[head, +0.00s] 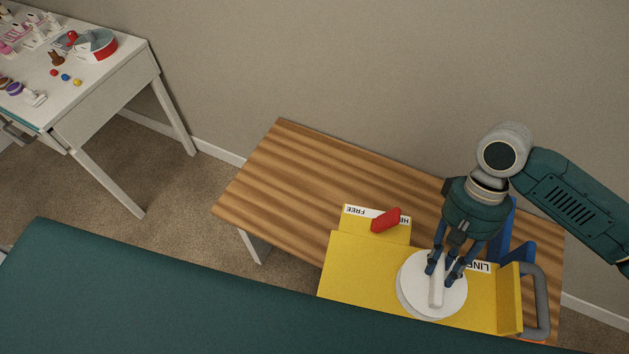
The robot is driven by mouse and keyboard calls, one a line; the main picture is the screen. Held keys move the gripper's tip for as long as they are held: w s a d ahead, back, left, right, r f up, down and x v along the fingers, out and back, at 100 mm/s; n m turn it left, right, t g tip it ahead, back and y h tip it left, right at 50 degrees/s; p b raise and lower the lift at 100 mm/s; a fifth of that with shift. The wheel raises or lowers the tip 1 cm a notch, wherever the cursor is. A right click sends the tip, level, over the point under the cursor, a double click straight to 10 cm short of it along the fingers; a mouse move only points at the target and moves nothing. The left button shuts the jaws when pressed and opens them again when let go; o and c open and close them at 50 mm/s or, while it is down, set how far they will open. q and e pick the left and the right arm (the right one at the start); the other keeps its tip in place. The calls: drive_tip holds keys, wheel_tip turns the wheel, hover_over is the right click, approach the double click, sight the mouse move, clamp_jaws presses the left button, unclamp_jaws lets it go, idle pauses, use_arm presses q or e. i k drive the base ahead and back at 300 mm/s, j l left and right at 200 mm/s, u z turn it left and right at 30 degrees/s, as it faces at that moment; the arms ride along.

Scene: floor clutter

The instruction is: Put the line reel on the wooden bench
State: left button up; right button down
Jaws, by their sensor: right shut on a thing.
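The line reel appears to be the white round disc (412,284) with a pale bar across its top, in the lower right of the head view. It lies over a yellow panel marked "LINE" (375,265). My right gripper (440,277) comes down from above and is shut on the pale bar of the reel. Whether the disc touches the panel cannot be told. The wooden bench (300,180) is under and behind the yellow panel, its left and back parts bare. My left gripper is not in view.
A red piece (386,220) lies on the labelled tab at the back of the yellow panel. A grey handle (540,300) and blue parts (515,250) stand at the right. A white table (110,90) with small items is at the upper left. A wall runs behind the bench.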

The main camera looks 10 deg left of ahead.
sight(347, 202)
drive_tip(key=i+j, duration=0.15)
drive_tip(key=j, duration=0.2)
drive_tip(key=i+j, duration=0.1)
drive_tip(key=j, duration=0.3)
drive_tip(key=i+j, duration=0.15)
drive_tip(key=j, duration=0.2)
drive_tip(key=i+j, duration=0.1)
drive_tip(key=j, duration=0.3)
